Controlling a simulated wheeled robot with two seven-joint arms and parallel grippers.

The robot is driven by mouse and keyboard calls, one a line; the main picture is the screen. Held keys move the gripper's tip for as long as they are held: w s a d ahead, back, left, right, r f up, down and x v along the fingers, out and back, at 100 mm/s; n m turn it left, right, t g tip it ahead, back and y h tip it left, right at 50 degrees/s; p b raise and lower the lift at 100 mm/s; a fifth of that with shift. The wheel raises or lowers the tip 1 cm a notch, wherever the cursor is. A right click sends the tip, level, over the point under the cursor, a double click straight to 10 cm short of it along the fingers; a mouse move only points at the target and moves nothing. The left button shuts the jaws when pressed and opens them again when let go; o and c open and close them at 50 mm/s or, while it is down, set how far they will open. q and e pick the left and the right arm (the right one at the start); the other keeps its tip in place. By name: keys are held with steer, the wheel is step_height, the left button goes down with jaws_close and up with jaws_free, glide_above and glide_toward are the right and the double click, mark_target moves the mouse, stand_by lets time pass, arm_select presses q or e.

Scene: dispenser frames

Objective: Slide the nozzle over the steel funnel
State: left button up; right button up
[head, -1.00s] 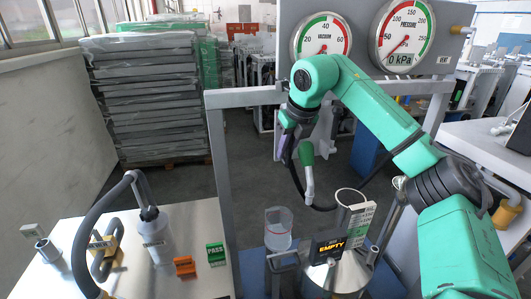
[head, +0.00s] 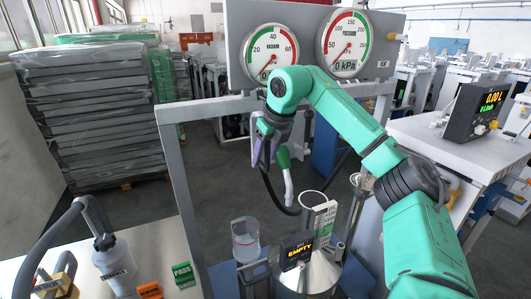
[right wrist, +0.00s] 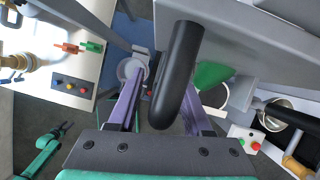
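The nozzle (head: 284,160) has a green body and a grey spout pointing down. It hangs below my right gripper (head: 262,150), left of the steel funnel. In the right wrist view, the purple fingers of that gripper (right wrist: 165,100) close on the nozzle's black grip (right wrist: 178,75). The nozzle's green part (right wrist: 212,75) shows beyond. The steel funnel (head: 361,187) stands right of the measuring can, partly hidden by my arm; its bowl (right wrist: 276,114) shows in the right wrist view. My left gripper (right wrist: 62,130) is small there, empty, fingers apart; the head view lacks it.
A can with a scaled neck (head: 313,203) and an EMPTY display (head: 299,251) stands between nozzle and funnel. A clear jar (head: 246,240) is left of it. The gauge panel (head: 297,18) is above. A black hose (head: 268,185) loops below the gripper.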

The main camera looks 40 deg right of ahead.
steer(key=p+v, duration=0.2)
steer(key=v, duration=1.2)
steer(key=shift+s+r, duration=0.25)
steer(key=shift+w, duration=0.1)
